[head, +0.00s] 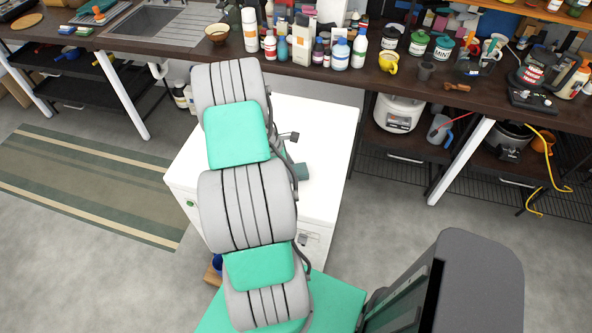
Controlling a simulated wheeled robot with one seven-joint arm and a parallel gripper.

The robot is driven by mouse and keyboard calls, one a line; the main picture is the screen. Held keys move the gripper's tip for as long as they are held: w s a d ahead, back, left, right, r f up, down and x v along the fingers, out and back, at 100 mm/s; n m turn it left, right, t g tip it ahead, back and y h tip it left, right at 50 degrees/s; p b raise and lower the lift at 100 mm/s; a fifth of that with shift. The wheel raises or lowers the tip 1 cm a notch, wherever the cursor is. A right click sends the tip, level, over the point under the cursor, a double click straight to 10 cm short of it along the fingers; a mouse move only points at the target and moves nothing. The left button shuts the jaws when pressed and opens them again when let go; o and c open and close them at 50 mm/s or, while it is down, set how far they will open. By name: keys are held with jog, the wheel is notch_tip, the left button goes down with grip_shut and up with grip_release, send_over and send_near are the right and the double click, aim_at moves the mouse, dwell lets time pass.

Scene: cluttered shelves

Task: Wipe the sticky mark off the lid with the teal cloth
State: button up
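A white chest-like appliance stands below the counter, and its flat white lid (328,125) faces up. My arm reaches across it and covers much of its middle and left. A small muted-teal piece (302,172) shows at the right edge of my arm, over the lid. It may be the teal cloth, but I cannot tell whether it is held or touches the lid. My gripper is mostly hidden behind my arm; only dark parts (289,137) show near that piece, and its opening cannot be seen. I see no sticky mark on the bare part of the lid.
A long dark counter (455,95) crowded with bottles, jars and mugs runs behind the appliance, with a sink (160,22) at left. A rice cooker (398,113) sits on the shelf below. A striped rug (90,185) lies at left. Floor at right is partly clear.

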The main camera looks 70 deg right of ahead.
notch_tip(320, 180, up, 7)
jog(key=p, duration=0.5)
dwell(0.3)
